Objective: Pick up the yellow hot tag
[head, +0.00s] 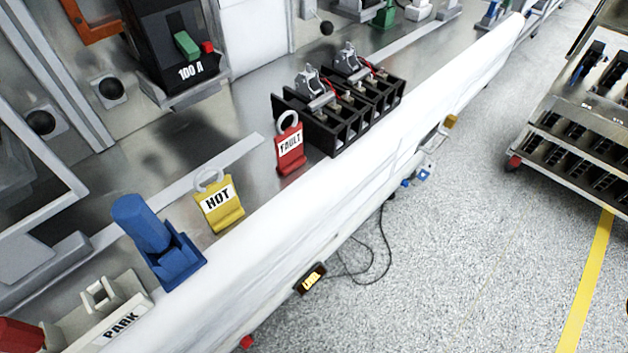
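The yellow hot tag (219,207) stands on the grey metal bench top, left of the picture's middle. It has a white label reading HOT and a pale ring at its top. It leans a little in the picture and nothing touches it that I can see. My gripper is not in the head view.
A red FAULT tag (290,148) stands to its right, a blue device (160,245) to its left. A black terminal block (340,110) lies beyond the red tag. A thick white rail (330,200) edges the bench. A PARK holder (110,320) is at lower left.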

